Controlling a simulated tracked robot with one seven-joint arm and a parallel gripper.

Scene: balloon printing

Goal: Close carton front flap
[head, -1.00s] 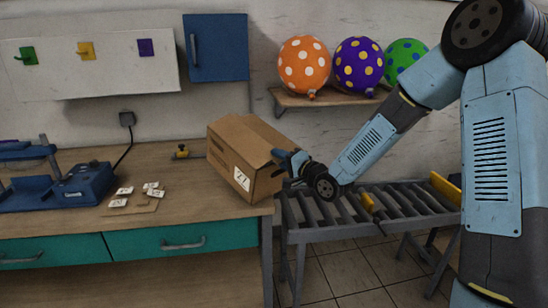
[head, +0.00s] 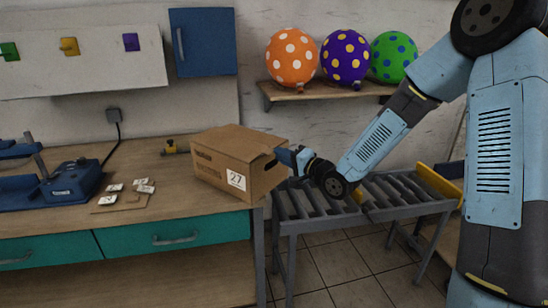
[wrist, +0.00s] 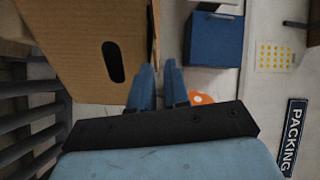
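The brown cardboard carton (head: 222,165) stands on the right end of the workbench, with a white label marked 27 on its front. Its top looks flat and shut in the head view, but I cannot tell each flap apart. My gripper (head: 278,156) is at the carton's right side, near the upper edge. In the wrist view the carton's side (wrist: 85,65) with a dark hand hole fills the upper left. There the two blue fingers of my gripper (wrist: 158,70) are slightly parted beside a thin cardboard edge. Whether they touch it is unclear.
A roller conveyor (head: 370,195) stands right of the workbench (head: 150,215), below my arm. Spotted balloons (head: 346,56) sit on a wall shelf (head: 330,90).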

